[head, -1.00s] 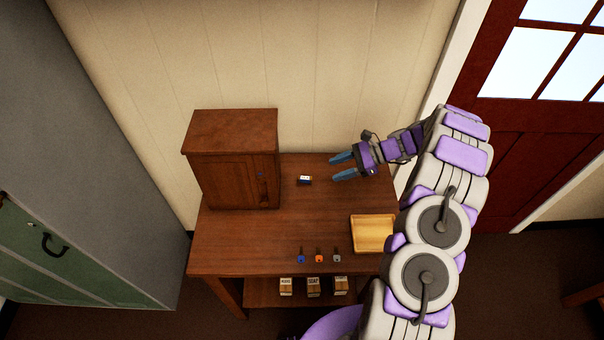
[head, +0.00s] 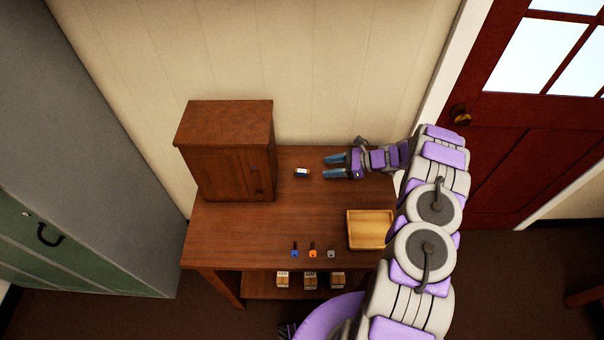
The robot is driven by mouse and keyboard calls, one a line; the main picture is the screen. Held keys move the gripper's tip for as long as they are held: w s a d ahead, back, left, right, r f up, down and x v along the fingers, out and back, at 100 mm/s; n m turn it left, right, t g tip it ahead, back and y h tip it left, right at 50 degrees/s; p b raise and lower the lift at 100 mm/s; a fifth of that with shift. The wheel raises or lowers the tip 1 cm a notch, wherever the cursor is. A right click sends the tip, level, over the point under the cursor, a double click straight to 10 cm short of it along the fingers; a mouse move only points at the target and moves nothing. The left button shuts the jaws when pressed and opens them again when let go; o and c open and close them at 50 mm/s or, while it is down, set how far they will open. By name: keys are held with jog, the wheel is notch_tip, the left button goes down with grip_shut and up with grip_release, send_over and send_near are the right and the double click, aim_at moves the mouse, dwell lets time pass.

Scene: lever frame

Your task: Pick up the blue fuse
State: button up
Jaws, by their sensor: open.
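A small white and blue piece (head: 302,173), which looks like the blue fuse, lies on the wooden table (head: 230,235) to the right of the cabinet. My gripper (head: 328,166) is open and empty, with its two blue-grey fingers pointing left at the piece. The fingertips are a short gap to its right and do not touch it. The height of the fingers above the table is hard to tell. A small blue-headed item (head: 295,249) also stands or lies near the table's front edge.
A brown wooden cabinet (head: 226,150) stands on the table's left. A yellow wooden tray (head: 370,230) sits at the front right. Orange (head: 313,249) and grey (head: 331,252) small items are beside the blue-headed one. Small boxes (head: 310,281) sit on the shelf below. The table's middle is clear.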

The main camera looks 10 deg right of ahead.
aim_at(307, 170)
jog(key=shift+x, duration=1)
jog(key=b+x, duration=0.1)
jog(key=x, duration=0.5)
jog(key=shift+s+a+f+b, duration=0.1)
jog(key=shift+f+b, duration=0.15)
jog(key=shift+b, duration=0.05)
jog(key=shift+a+f, duration=0.1)
jog(key=shift+a, duration=0.05)
jog(key=shift+w, duration=0.2)
jog(key=shift+a, duration=0.2)
jog(key=shift+c, duration=1)
jog(key=shift+a, duration=0.15)
jog(key=c, duration=0.6)
jog(key=shift+d, duration=0.4)
grip_shut()
